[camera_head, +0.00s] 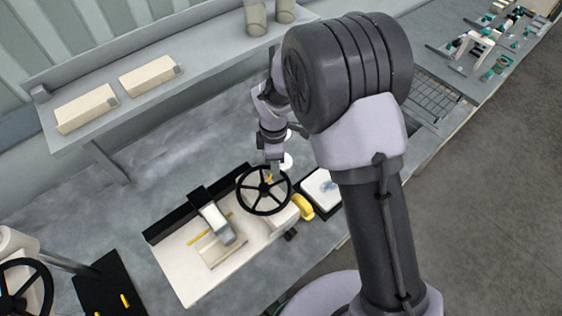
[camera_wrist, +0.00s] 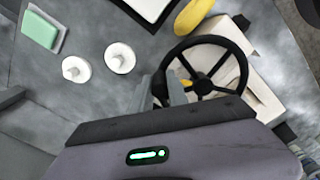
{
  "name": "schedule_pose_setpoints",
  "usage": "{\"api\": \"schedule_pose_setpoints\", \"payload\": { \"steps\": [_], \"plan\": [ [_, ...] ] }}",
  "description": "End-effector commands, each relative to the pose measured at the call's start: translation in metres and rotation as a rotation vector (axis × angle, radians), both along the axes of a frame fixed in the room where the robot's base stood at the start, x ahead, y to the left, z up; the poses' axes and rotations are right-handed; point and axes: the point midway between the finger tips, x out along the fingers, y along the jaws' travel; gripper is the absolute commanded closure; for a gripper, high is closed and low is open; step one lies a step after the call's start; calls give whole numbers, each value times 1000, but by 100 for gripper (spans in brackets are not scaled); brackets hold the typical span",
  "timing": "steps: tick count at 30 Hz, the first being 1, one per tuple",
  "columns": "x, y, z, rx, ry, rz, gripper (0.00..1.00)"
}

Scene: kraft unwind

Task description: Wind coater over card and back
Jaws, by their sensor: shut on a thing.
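The coater (camera_head: 178,278) is a pale flat bed with a black rail along its back. A grey-white carriage (camera_head: 216,224) stands across the bed, and a light card-like sheet (camera_head: 222,251) lies just in front of it. My gripper (camera_head: 273,170) reaches down to the wheel's far rim. In the wrist view my gripper (camera_wrist: 171,92) is shut on the rim at the wheel's left side. The fingertips are partly hidden.
A yellow object (camera_head: 302,207) and a black-edged white tray (camera_head: 322,188) lie right of the wheel. Two white knobbed discs (camera_wrist: 120,58) and a green block (camera_wrist: 40,31) lie nearby. A shelf (camera_head: 205,68) with boxes runs behind. Another black wheel (camera_head: 46,272) stands at left.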

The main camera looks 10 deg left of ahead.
Motion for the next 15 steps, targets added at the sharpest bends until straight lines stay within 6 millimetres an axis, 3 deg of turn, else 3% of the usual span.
{"api": "schedule_pose_setpoints", "payload": {
  "steps": [15],
  "plan": [
    [2,32,1,1,-1,435,100]
  ]
}}
